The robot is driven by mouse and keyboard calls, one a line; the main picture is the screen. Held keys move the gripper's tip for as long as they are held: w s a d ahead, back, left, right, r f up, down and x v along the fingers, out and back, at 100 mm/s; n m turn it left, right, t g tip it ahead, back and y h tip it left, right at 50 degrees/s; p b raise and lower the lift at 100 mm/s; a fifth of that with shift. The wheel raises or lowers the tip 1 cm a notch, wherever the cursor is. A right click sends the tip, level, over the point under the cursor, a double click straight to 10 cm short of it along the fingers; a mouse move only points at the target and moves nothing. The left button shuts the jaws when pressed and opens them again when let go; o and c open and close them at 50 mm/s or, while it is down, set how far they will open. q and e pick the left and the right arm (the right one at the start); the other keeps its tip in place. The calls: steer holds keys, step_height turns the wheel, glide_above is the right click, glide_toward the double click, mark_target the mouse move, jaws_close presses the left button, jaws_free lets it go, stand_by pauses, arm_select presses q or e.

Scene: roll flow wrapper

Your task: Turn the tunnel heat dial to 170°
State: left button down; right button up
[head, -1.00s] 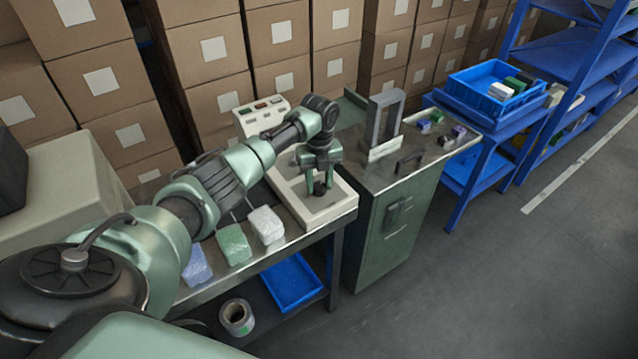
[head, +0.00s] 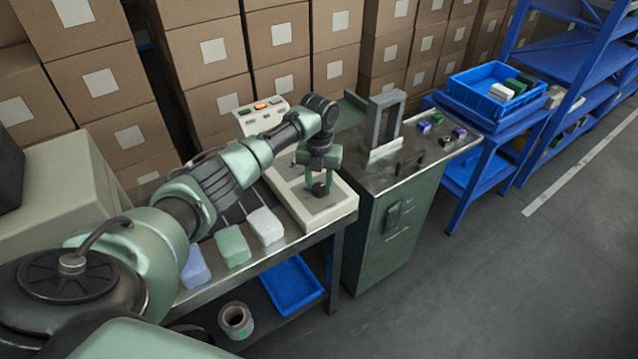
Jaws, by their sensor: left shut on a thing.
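The dial (head: 320,190) is a small black knob on top of a cream machine housing (head: 322,212) at the right end of the metal bench. My left gripper (head: 318,185) points down over it and is shut on it, one finger on either side. The fingers partly cover the dial, and its scale and pointer are too small to read. A cream panel (head: 246,122) behind the arm has small coloured displays or lamps; one glows orange (head: 261,106). My right gripper is out of view.
Blue, green and white packs (head: 233,246) lie on the bench left of the housing. A green cabinet (head: 385,235) with a grey upright frame (head: 376,120) stands to the right. A blue crate (head: 470,85) is farther right. The floor at right is clear.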

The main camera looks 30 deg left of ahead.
mark_target(319, 187)
arm_select(q)
steer(key=c, duration=0.9)
jaws_free()
steer(key=shift+r+b, duration=0.65)
steer(key=shift+r, duration=3.3)
